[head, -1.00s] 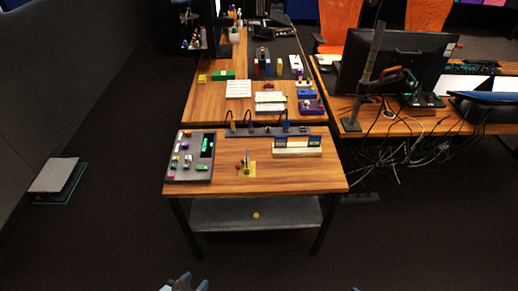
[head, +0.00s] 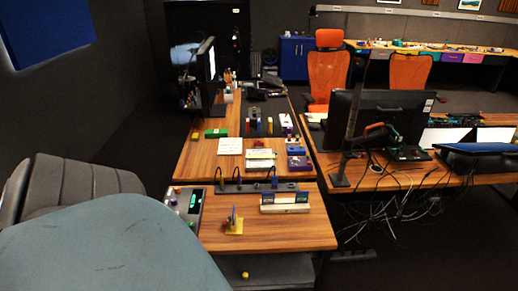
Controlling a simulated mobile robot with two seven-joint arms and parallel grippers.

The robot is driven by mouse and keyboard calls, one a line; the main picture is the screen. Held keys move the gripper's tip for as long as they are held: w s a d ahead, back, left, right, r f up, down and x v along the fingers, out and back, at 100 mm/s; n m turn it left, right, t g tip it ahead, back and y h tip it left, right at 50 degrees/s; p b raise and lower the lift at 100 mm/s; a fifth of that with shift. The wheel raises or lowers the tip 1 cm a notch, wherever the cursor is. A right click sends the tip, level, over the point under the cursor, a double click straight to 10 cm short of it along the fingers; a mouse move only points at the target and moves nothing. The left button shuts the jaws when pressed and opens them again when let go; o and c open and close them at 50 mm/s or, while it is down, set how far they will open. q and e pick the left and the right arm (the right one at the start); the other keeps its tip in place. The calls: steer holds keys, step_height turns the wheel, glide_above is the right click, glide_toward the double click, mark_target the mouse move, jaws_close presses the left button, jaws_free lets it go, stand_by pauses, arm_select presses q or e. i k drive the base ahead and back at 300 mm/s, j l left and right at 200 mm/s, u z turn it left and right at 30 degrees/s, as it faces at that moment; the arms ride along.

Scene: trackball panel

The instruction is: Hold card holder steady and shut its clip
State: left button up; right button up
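In the head view a small yellow stand (head: 235,227) with an upright blue-purple piece stands on the near table's front part. Behind it, to the right, a long pale holder (head: 285,208) carries dark blue and white cards upright. Which of the two is the card holder, and whether a clip is open, I cannot tell at this size. My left arm, large and blue-grey, fills the lower left close to the camera. Neither of my grippers is in view.
A grey panel (head: 196,217) with coloured knobs lies at the near table's left, partly hidden by my arm. A grey strip (head: 231,188) with looped cables runs behind the holder. Bare wood (head: 300,235) lies at the front right. A monitor desk stands to the right.

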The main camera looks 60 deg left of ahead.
mark_target(225, 223)
steer(key=k+j+z, duration=0.15)
steer(key=j+z, duration=0.15)
steer(key=k+j+z, duration=0.3)
steer(key=j, duration=0.15)
steer(key=k+j, duration=0.3)
steer(key=j, duration=0.15)
steer(key=k+j, duration=0.3)
steer(key=j, duration=0.15)
steer(key=k+j, duration=0.3)
steer(key=j, duration=0.2)
steer(key=k+j, duration=0.25)
steer(key=j, duration=0.2)
steer(key=k+j, duration=0.3)
steer(key=j, duration=0.15)
steer(key=k+j, duration=0.3)
steer(key=j, duration=0.15)
